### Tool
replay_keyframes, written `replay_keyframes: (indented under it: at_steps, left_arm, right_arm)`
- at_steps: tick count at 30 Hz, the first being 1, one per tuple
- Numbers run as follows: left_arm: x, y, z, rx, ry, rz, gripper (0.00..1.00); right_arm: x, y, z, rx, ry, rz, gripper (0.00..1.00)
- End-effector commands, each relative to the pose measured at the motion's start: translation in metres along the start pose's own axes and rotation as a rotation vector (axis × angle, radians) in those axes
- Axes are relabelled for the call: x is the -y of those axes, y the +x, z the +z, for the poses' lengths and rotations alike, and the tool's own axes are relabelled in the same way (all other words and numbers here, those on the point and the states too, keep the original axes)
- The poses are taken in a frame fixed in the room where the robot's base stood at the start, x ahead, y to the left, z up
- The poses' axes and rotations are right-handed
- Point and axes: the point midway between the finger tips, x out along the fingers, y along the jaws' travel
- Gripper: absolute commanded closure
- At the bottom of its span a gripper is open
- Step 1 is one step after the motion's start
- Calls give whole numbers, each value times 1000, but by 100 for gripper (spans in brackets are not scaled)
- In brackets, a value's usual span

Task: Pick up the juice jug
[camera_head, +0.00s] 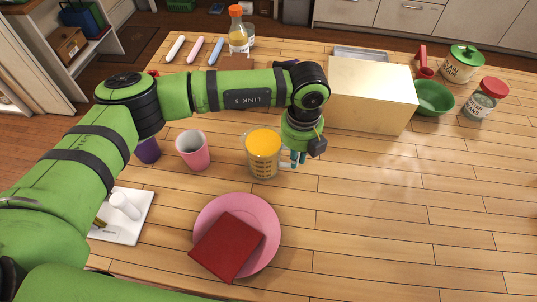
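The juice jug (264,156), a clear container with markings and orange juice up near its rim, stands upright on the wooden table in the middle of the head view. My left gripper (298,158) points down right beside the jug's right side, its small teal fingertips low near the jug wall. The wrist and a dark block hide most of the fingers. I cannot tell whether they touch the jug or close on a handle. My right gripper is not in view.
A pink cup (192,151) stands left of the jug, and a pink plate (265,215) with a dark red book-like item (227,247) lies in front. A beige box (371,95) stands behind right, near a green bowl (433,98). The right front of the table is clear.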

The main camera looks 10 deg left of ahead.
Motion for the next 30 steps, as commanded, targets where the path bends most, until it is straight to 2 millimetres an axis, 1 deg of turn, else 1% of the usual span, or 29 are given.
replay_keyframes:
  at_steps: [9,14,19,22,24,26,30]
  left_arm:
    - [0,-2,1,2,0,-1,100]
    - [0,-7,1,3,0,-2,100]
    - [0,-24,2,6,0,-2,100]
    - [0,-41,2,8,1,-4,100]
    - [15,-48,-8,4,6,-4,100]
    - [25,-54,-16,5,7,-3,100]
    - [50,-73,-32,6,5,-3,100]
  right_arm:
    - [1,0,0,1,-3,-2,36]
    - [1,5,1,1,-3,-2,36]
    - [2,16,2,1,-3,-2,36]
    - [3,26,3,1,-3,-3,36]
    - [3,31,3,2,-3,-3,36]
    - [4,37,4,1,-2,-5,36]
    - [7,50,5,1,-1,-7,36]
